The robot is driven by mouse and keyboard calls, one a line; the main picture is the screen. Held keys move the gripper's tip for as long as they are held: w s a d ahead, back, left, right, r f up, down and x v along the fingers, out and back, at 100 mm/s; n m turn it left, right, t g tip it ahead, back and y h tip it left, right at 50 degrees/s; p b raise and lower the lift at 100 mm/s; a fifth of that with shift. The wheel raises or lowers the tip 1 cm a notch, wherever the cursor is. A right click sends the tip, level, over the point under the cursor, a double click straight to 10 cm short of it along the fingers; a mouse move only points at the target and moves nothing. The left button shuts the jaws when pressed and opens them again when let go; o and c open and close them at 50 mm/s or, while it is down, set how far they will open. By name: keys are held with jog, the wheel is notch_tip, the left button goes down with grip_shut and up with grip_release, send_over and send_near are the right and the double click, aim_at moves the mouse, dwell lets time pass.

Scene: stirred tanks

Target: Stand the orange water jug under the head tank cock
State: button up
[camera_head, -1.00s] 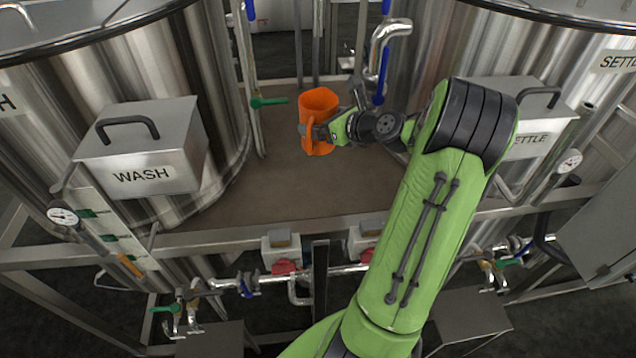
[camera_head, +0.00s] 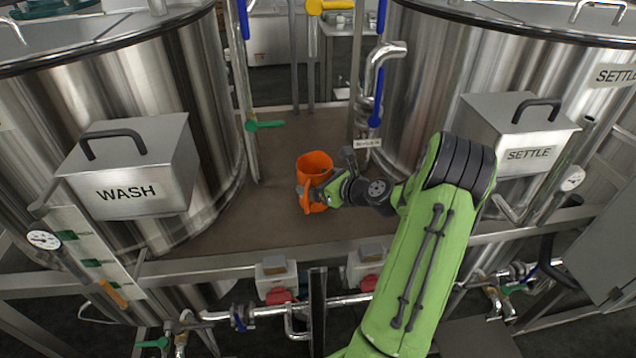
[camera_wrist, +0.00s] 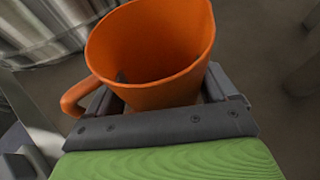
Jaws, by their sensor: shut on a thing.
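The orange water jug (camera_head: 316,163) is a tapered open cup with a side handle, roughly upright, mouth up. It is over the brown platform (camera_head: 262,215) between the two steel tanks; I cannot tell whether its base touches. My gripper (camera_head: 312,194) is shut on the jug from the right. In the wrist view the jug (camera_wrist: 150,50) sits between my gripper's fingers (camera_wrist: 165,105), with its handle at the left. A yellow lever (camera_head: 330,6), a green lever (camera_head: 265,125) and a blue lever (camera_head: 376,108) show on pipes behind. Which is the head tank cock is unclear.
The WASH tank (camera_head: 150,70) with its box (camera_head: 130,175) is at the left. The SETTLE tank (camera_head: 440,70) with its box (camera_head: 525,140) is at the right. A curved steel pipe (camera_head: 385,55) stands behind my arm. The platform behind the jug is mostly bare.

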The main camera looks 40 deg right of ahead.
jog(key=o, duration=0.9)
jog(key=shift+f, duration=0.15)
jog(key=a+v, duration=0.1)
jog(key=v, duration=1.1)
jog(key=w+a+r+n+g+y, duration=0.25)
jog(key=a+n+g, duration=0.45)
jog(key=a+n, duration=1.05)
jog(key=s+a+r+n+h, duration=0.1)
jog(key=s+a+r+n, duration=0.1)
jog(key=s+n, duration=0.3)
jog(key=s+a+r+n+h, duration=0.1)
jog(key=s+a+r+n, duration=0.1)
jog(key=s+a+n, duration=0.3)
jog(key=s+a+r+n+g+h, duration=0.1)
jog(key=s+a+r+n, duration=0.1)
jog(key=s+a+n, duration=0.2)
jog(key=shift+s+a+n+p, duration=0.1)
jog(key=shift+s+n+p, duration=0.1)
jog(key=shift+n, duration=0.75)
jog(key=shift+s+n+p, duration=0.15)
jog(key=shift+s+n, duration=0.1)
jog(key=shift+n, duration=0.65)
